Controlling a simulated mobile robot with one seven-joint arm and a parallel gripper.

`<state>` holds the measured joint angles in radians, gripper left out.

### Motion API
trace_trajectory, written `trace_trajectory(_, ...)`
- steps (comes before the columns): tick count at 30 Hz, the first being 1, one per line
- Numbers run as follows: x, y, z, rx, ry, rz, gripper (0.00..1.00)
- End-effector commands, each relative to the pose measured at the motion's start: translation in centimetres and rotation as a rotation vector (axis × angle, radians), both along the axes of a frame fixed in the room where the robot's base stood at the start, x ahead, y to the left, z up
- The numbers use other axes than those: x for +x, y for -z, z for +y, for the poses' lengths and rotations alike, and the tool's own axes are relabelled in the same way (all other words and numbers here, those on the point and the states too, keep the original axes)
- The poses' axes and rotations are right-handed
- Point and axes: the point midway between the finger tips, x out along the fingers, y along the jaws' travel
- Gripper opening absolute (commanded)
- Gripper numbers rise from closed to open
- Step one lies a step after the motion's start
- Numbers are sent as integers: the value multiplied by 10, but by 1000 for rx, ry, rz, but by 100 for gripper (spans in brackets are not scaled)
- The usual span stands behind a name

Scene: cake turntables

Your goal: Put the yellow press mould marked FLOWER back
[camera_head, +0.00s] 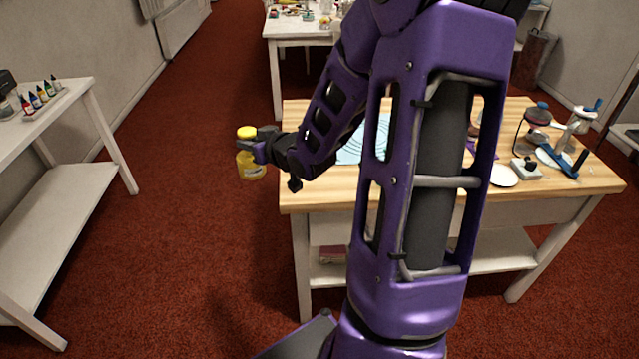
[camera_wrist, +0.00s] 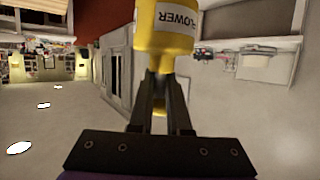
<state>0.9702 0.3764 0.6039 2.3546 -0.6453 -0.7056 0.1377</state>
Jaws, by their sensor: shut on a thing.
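The yellow press mould (camera_head: 251,164) is held out to the left of the wooden table in the head view, over the red carpet. My arm covers much of the table's middle in the head view.
The wooden-topped table (camera_head: 310,196) carries a light blue round-patterned mat (camera_head: 374,143), a white disc (camera_head: 502,176) and blue-handled tools (camera_head: 570,163) at right. A white side table (camera_head: 75,108) with small coloured bottles (camera_head: 40,95) stands left. Open carpet (camera_head: 190,230) lies between them.

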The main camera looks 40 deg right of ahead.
Motion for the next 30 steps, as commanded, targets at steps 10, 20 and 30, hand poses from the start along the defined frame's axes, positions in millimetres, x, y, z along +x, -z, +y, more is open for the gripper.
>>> trace_trajectory(10,-9,19,-175,-18,238,-8,0)
trace_trajectory(20,-19,55,-208,-25,279,1,0)
trace_trajectory(30,-19,91,-208,-28,279,-2,0)
